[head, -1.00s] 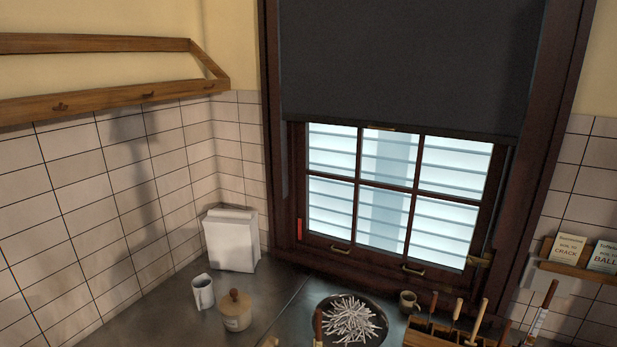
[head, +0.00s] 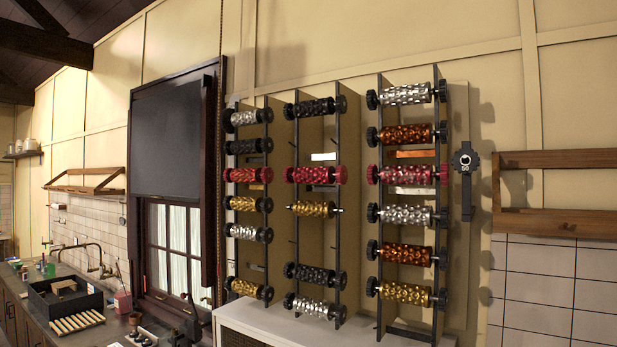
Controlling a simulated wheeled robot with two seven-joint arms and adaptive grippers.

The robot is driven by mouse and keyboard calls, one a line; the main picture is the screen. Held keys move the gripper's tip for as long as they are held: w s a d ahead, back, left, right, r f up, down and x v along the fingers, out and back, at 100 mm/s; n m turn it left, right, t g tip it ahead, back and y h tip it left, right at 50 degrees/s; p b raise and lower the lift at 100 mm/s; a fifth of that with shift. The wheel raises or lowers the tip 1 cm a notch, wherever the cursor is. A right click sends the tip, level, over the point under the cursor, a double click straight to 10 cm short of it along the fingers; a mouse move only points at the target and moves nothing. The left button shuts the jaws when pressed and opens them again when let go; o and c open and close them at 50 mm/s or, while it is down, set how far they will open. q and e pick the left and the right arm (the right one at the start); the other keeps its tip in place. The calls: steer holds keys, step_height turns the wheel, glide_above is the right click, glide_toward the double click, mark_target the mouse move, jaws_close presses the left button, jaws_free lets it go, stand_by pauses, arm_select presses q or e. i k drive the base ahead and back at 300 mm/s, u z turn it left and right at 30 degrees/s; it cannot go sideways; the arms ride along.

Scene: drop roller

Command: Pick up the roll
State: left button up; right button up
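Several patterned rolls hang on a wall rack with three columns in the head view. The right column holds a silver roll (head: 405,94) at the top, a copper roll (head: 405,134), a red roll (head: 407,175), another silver roll (head: 405,215), a second copper roll (head: 405,254) and a gold roll (head: 404,293) at the bottom. The middle column has a gold roll (head: 313,209) without dark end wheels. The left column also holds silver, black, red and gold rolls. Which roll is meant cannot be told. Neither gripper is in view.
The rack (head: 337,240) stands above a white cabinet top (head: 270,325). A counter (head: 70,335) with a black box (head: 65,298) and small items runs along the left, below a dark-framed window (head: 170,240). A wooden shelf (head: 560,222) is at the right.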

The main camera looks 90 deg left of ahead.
mark_target(423, 175)
steer(key=u, duration=3.15)
steer(key=i, duration=1)
steer(key=z, duration=0.15)
